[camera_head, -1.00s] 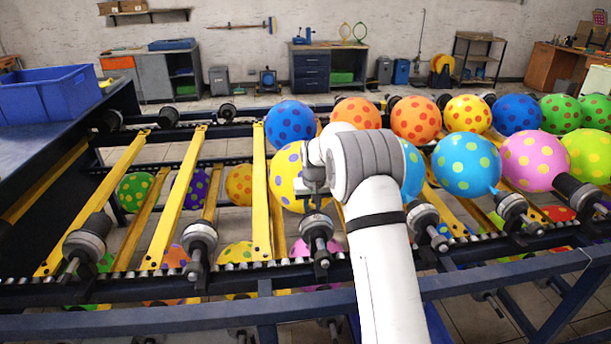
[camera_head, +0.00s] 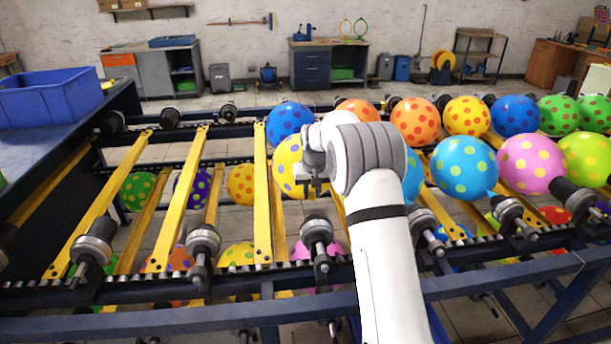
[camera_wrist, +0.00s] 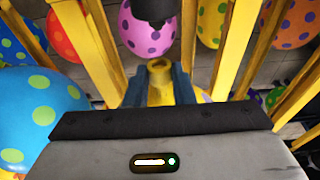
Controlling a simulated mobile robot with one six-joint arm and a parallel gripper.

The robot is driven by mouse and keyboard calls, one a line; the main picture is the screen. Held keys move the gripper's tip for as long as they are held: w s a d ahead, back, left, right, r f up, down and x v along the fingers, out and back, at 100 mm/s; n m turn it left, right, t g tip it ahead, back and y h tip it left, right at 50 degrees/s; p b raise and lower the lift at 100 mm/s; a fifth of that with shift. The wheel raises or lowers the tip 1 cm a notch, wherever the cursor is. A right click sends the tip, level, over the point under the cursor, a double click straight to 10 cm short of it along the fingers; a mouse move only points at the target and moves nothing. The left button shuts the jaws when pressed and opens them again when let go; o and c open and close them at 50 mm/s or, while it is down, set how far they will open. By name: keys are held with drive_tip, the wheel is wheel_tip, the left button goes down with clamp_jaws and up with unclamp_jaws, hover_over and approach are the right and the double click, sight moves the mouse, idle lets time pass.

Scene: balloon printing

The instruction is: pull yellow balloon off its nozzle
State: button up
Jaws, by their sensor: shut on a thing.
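The yellow balloon with purple dots (camera_head: 286,170) is partly hidden behind my gripper (camera_head: 313,188). In the wrist view my gripper (camera_wrist: 160,88) is shut on the balloon's yellow neck (camera_wrist: 159,70), between its blue fingers. The neck's open end faces a black nozzle (camera_wrist: 154,9), with a visible gap between them. In the head view this nozzle (camera_head: 317,232) stands bare on the near rail, below my gripper. Most of the balloon is hidden under the gripper body in the wrist view.
A blue dotted balloon (camera_head: 464,168) and a pink one (camera_head: 531,164) are to the right. A dark blue balloon (camera_head: 289,122) is behind. Yellow bars (camera_head: 178,200) run across the rack to the left. A blue bin (camera_head: 52,97) stands at far left.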

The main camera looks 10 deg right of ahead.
wheel_tip(320, 180, up, 10)
drive_tip(key=p, duration=0.6)
drive_tip(key=shift+r, duration=0.25)
